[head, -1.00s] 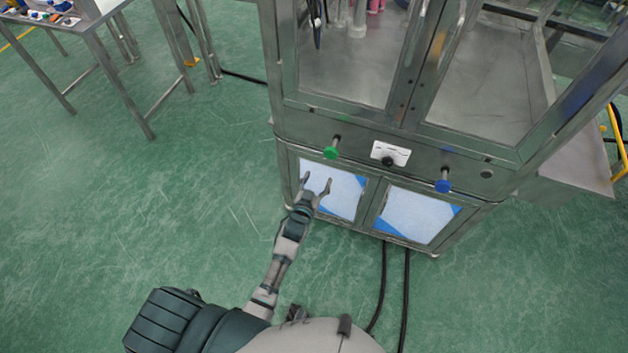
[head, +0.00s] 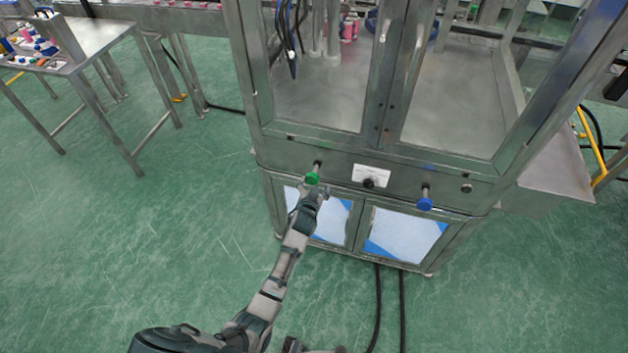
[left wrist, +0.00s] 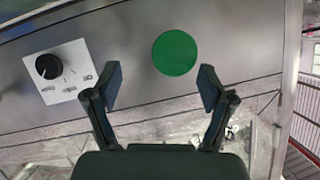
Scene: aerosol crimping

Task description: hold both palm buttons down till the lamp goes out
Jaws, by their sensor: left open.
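The green palm button (head: 312,178) sticks out on a stem from the machine's front panel. In the left wrist view the green button (left wrist: 175,53) is a round face just beyond the fingertips, right of the middle of the gap. My left gripper (head: 313,191) is just below the green button in the head view. Its two fingers (left wrist: 160,87) are spread and hold nothing. The blue palm button (head: 425,203) sticks out further right, with no gripper near it. My right gripper is not in view. I cannot make out a lamp.
A white plate with a black dial (head: 370,177) sits between the buttons. A small round fitting (head: 466,188) is at the panel's right. Glazed doors are above, blue-and-white panels (head: 405,236) below. Black cables (head: 378,310) cross the floor. A metal table (head: 95,40) stands left.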

